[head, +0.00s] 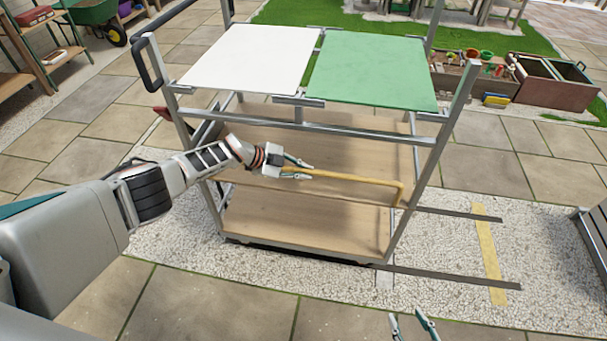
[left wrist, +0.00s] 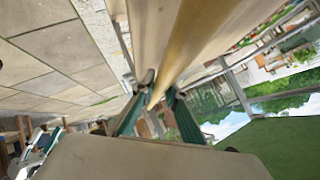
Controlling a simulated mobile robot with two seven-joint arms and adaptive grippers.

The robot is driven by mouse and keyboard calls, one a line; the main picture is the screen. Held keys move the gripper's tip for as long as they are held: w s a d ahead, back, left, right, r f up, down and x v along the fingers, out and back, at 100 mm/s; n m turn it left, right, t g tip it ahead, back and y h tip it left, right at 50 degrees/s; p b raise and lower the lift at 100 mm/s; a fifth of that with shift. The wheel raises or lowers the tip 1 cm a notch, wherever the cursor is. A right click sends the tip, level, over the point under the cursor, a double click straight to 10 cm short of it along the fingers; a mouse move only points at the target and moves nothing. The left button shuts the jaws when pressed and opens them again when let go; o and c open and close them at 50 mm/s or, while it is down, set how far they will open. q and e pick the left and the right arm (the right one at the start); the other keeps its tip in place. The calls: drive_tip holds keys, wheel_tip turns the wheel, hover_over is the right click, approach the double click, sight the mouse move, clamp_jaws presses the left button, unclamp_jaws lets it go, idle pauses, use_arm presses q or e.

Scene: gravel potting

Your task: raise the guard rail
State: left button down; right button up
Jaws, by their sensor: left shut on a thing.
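The guard rail (head: 345,178) is a thin yellow bar across the front of a grey metal cart (head: 340,130). It runs nearly level between the cart's two wooden shelves, and its right end bends down by the right front post. My left gripper (head: 298,170) is at the rail's left end, with its fingers around it. In the left wrist view the yellow rail (left wrist: 190,45) runs between the two fingers of my left gripper (left wrist: 155,100), which is shut on it. My right gripper (head: 411,325) shows only its fingertips at the bottom edge of the head view; they are apart and empty.
A white panel (head: 252,58) and a green panel (head: 375,70) lie on top of the cart. Dark floor tracks (head: 450,279) and a yellow strip (head: 491,255) lie on the gravel at right. A slatted grey object (head: 592,240) stands at the right edge. Paving in front is clear.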

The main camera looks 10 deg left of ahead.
use_arm(q)
drive_tip(key=shift+w+r, duration=0.2)
idle(0.3)
drive_tip(key=c, duration=2)
unclamp_jaws()
drive_tip(key=shift+f, duration=0.1)
drive_tip(key=shift+v, duration=0.95)
drive_tip(key=v, duration=1)
